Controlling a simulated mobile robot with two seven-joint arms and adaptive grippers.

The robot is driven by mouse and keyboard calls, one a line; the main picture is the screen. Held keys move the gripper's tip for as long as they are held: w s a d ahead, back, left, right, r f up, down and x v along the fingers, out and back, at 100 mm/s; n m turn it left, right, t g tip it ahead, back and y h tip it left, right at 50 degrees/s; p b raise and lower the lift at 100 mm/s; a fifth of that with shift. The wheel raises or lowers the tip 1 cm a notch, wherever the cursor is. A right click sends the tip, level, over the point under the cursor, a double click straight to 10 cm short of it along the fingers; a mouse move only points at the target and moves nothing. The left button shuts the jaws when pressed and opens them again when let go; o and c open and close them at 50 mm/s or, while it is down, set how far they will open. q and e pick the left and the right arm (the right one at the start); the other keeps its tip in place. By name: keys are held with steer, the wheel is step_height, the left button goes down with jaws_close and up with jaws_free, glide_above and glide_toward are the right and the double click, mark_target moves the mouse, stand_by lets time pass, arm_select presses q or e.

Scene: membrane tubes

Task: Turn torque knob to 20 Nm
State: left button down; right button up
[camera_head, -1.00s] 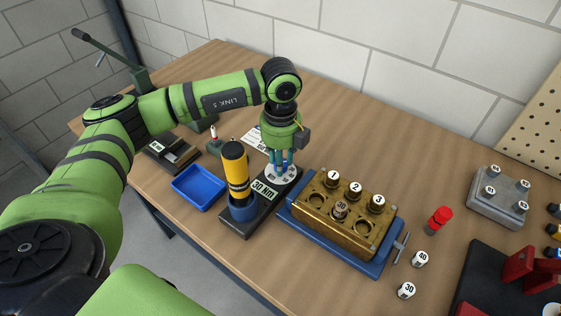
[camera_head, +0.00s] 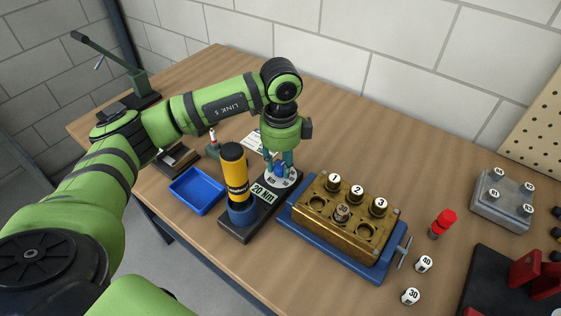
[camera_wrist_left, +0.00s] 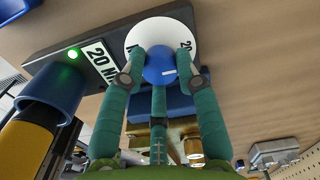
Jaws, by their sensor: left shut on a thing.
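The torque knob is a blue knob (camera_wrist_left: 160,66) on a white numbered dial (camera_wrist_left: 150,30). In the head view the dial (camera_head: 286,183) shows below my left gripper, at the far end of a black base (camera_head: 238,236). My left gripper (camera_head: 279,166) points down from above, with its teal fingers closed around the knob; the wrist view shows the fingers on its sides. The plate beside the dial reads 20 Nm (camera_head: 264,193). A green light (camera_wrist_left: 73,54) shows on the base in the wrist view. My right gripper is not in view.
A yellow and black tool (camera_head: 234,172) stands in a blue holder on the same base. A blue tray (camera_head: 197,190) lies to the left. A brass block (camera_head: 330,222) with numbered caps sits close on the right, in a blue vise.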

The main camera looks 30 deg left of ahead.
mark_target(281, 166)
arm_select(q)
steer(key=shift+s+f, duration=0.1)
stand_by(0.4)
steer(key=c, duration=0.9)
jaws_free()
step_height(281, 166, up, 12)
